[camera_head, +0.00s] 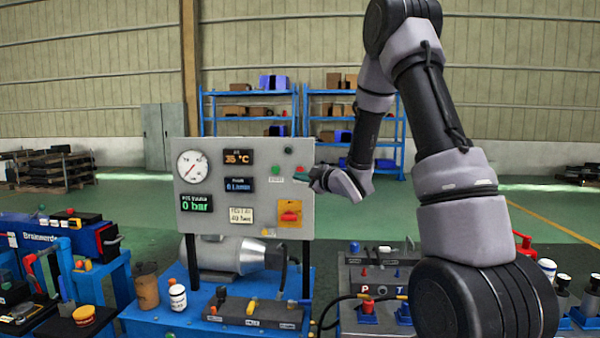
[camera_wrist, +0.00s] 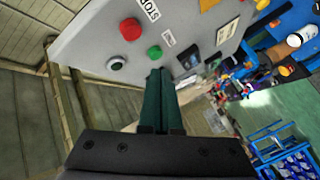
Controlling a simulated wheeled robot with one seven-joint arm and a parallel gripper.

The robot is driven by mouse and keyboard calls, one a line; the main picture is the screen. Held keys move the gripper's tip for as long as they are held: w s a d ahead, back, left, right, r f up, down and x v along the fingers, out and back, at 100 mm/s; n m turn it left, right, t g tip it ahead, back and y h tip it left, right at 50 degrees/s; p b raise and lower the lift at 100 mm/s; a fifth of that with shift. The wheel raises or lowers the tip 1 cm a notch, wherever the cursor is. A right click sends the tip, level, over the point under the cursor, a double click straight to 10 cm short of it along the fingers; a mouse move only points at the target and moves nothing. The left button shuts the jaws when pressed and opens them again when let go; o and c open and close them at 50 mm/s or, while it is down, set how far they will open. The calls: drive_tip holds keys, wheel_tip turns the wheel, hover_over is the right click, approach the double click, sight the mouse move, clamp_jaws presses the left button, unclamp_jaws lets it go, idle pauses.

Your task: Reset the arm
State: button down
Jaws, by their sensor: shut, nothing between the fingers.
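My gripper (camera_wrist: 160,100) is shut and empty, its two dark green fingers pressed together in the wrist view. In the head view my gripper (camera_head: 300,177) is at the right edge of the grey control panel (camera_head: 220,222), close to its buttons. In the wrist view the fingertips lie just below the green button (camera_wrist: 154,52) in the picture, with the red button (camera_wrist: 131,29) up and to the left. I cannot tell whether the fingertips touch the panel. My arm is raised and bent, reaching leftward toward the panel.
A blue bench (camera_head: 160,322) carries the panel, a motor (camera_head: 225,255), a brown cup (camera_head: 147,290) and a white bottle (camera_head: 178,297). Another bench with red and blue fittings (camera_head: 367,310) stands to its right, under my arm. Shelves (camera_head: 250,108) stand far behind. Open green floor lies between.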

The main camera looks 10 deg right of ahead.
drive_tip(key=s+d+r+m+g+h, duration=0.2)
drive_tip(key=s+d+r+m+h, duration=0.65)
drive_tip(key=s+r+m, duration=0.2)
drive_tip(key=s+a+m+g+y, duration=0.2)
drive_tip(key=s+m+g, duration=0.4)
drive_tip(key=s, duration=2.1)
drive_tip(key=a+m, duration=0.1)
drive_tip(key=m, duration=0.2)
drive_tip(key=shift+s+a+y, duration=0.15)
drive_tip(key=shift+s+y, duration=0.05)
drive_tip(key=shift+y, duration=0.15)
